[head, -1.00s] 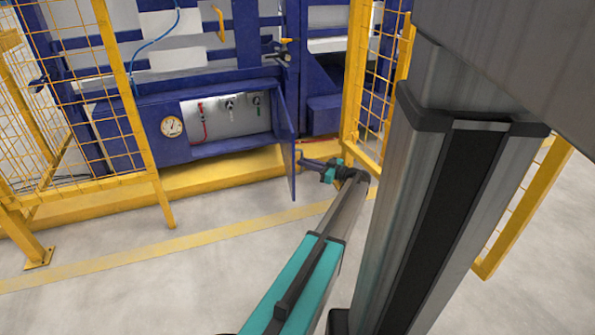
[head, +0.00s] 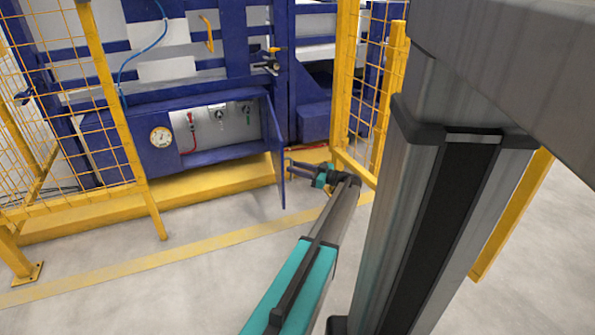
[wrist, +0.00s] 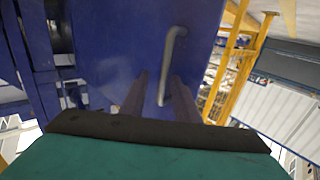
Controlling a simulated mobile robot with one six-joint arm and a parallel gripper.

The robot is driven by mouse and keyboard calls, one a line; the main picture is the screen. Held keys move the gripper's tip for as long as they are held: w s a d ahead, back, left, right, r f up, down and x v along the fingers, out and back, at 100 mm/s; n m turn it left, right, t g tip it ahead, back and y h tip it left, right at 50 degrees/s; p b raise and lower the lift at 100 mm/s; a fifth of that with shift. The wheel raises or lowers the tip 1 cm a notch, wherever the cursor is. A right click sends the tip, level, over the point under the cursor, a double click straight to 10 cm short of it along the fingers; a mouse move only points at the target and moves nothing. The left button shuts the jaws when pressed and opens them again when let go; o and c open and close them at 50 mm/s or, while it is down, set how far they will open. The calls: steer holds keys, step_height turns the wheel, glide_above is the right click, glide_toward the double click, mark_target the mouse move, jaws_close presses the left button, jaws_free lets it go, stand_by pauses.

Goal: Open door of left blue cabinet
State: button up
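The left blue cabinet (head: 102,146) is low behind the yellow floor beam in the head view, with a round gauge on its front. Its door (head: 275,155) stands open, swung outward from the right side of the opening. White panels, a red part and small valves show inside. My gripper (head: 291,168) is at the right of the door, close to its outer face. In the wrist view the blue door face (wrist: 115,45) fills the middle, with a grey bar handle (wrist: 168,65). My two fingers (wrist: 159,85) are apart, with the handle's lower part between them. Contact cannot be told.
Yellow mesh fence panels stand at the left (head: 48,80) and right (head: 372,85) of the cabinet. A yellow floor beam (head: 100,208) runs below it. A blue hose (head: 160,38) hangs above. The grey floor (head: 180,280) in front is clear.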

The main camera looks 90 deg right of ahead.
steer(key=a+r+p, duration=0.4)
steer(key=a+p, duration=0.2)
steer(key=a, duration=1)
steer(key=shift+s, duration=0.2)
stand_by(0.4)
